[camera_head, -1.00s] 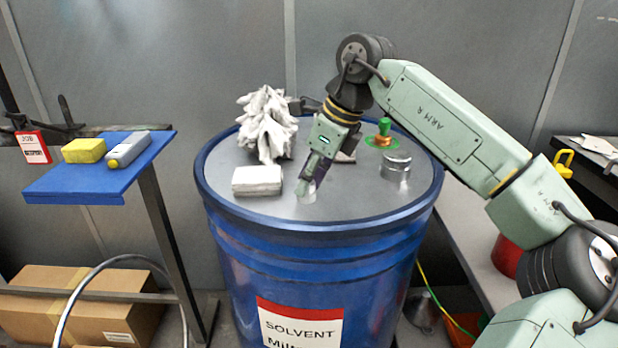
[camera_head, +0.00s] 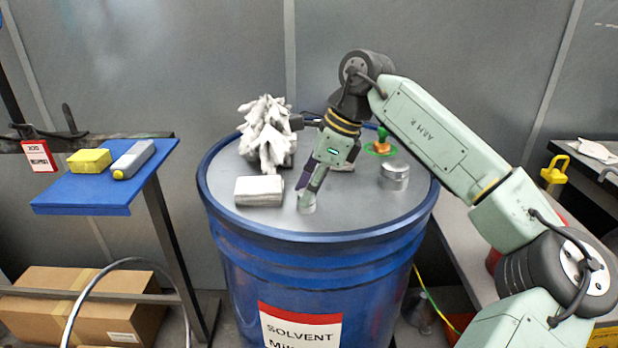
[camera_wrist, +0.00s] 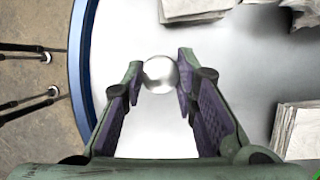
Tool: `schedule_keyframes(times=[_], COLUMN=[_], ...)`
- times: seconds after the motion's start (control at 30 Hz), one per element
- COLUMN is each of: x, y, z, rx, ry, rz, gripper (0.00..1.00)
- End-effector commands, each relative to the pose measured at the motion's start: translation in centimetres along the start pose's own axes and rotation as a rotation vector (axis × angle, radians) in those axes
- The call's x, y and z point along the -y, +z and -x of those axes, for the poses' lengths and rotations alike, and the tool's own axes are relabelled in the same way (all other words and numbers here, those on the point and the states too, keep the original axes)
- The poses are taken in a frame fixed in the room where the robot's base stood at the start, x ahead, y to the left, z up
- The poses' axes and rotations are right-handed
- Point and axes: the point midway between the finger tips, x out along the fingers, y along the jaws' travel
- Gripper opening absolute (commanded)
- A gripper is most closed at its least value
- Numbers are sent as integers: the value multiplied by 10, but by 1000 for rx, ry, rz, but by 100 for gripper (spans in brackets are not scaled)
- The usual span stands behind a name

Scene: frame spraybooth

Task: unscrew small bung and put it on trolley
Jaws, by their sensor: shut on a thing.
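The small bung (camera_head: 308,207) is a short silvery cylinder at the near part of the blue drum's grey lid (camera_head: 340,212). My gripper (camera_head: 306,192) points down at it, with its fingertips around it. In the wrist view the bung's round, shiny top (camera_wrist: 160,73) sits between the two purple-padded fingertips. My gripper is shut on it. I cannot tell whether the bung is still seated in the lid. A blue-topped stand (camera_head: 75,200), perhaps the trolley, is at the left.
A yellow block (camera_head: 89,160) and a grey bottle (camera_head: 134,158) lie on the blue top; its front is bare.

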Motion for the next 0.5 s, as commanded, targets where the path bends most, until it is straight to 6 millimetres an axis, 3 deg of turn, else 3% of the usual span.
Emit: schedule_keyframes(times=[0.17, 0.5], x=[1, 1], y=[0, 0], z=[1, 0], rx=[0, 0], ry=[37, 43], rz=[89, 104], gripper=[5, 5])
